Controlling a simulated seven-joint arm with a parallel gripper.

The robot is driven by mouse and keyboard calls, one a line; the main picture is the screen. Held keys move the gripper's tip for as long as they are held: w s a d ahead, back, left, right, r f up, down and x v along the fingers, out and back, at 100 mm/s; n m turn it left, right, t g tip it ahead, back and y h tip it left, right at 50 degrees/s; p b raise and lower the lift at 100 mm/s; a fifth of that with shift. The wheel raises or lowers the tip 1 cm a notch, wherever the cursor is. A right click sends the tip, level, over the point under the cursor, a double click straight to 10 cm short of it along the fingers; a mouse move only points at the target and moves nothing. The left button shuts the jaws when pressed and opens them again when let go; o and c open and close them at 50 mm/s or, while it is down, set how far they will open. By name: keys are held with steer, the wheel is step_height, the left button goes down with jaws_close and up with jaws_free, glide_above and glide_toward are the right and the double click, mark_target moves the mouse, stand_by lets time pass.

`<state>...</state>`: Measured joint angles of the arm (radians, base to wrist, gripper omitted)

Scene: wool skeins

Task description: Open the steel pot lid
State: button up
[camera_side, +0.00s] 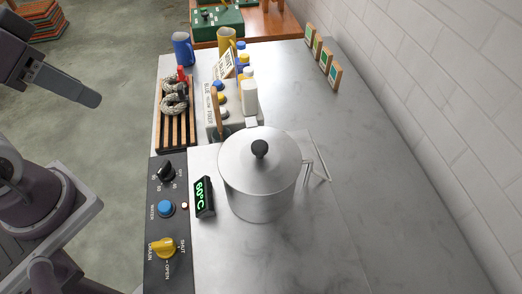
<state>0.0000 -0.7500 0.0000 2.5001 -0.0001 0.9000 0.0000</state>
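The steel pot (260,205) stands upright on the grey counter, right of the control panel. Its lid (240,165) lies flat on top and covers the opening, with a round black knob (260,148) in the middle. The inside of the pot is hidden. My gripper (90,98) is at the upper left, over the floor, well apart from the pot and lid. Its fingers are seen edge-on, so I cannot tell whether they are open or shut. No object shows in it.
Left of the pot are a control panel (160,220) with knobs and a 60°C display (204,197). Behind are a bottle caddy (230,108), a slatted rack (174,130) with grey skeins, and jugs (182,49). A wall (440,85) bounds the right. The front-right counter is clear.

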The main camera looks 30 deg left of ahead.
steer(key=shift+o, duration=1.1)
steer(key=shift+w+d+r, duration=0.1)
steer(key=shift+w, duration=0.05)
steer(key=g, duration=0.5)
glide_above(260, 145)
steer(key=f, duration=0.4)
steer(key=shift+a+f, duration=0.2)
steer(key=shift+a, duration=0.1)
steer(key=shift+g, duration=0.3)
steer(key=f, duration=0.6)
steer(key=shift+d+f, duration=0.3)
steer(key=shift+f, duration=0.5)
jaws_close()
